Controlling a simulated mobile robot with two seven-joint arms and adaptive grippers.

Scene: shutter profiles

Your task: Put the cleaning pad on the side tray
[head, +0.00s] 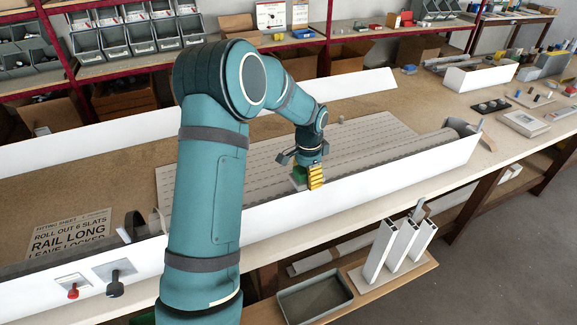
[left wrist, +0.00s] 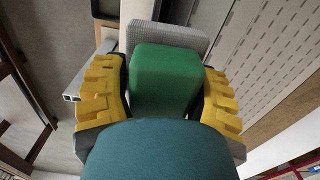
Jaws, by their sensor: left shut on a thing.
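The cleaning pad has a green block-shaped grip (left wrist: 165,80) and a grey pad face (left wrist: 168,36). My left gripper (head: 309,177) is shut on the green grip, with a yellow finger on each side in the left wrist view. In the head view the green grip (head: 299,174) shows just behind the yellow finger, over the front white rail near the slatted sheet; whether the pad touches anything there I cannot tell. A shallow dark grey tray (head: 347,277) sits on a low wooden shelf in front of the bench. My right gripper is not in view.
Upright white profiles (head: 403,246) stand on the shelf beside the tray. The long white front rail (head: 300,212) runs between bench and shelf. A grey slatted sheet (head: 240,163) lies on the bench. Red and black knobs (head: 115,287) are at front left.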

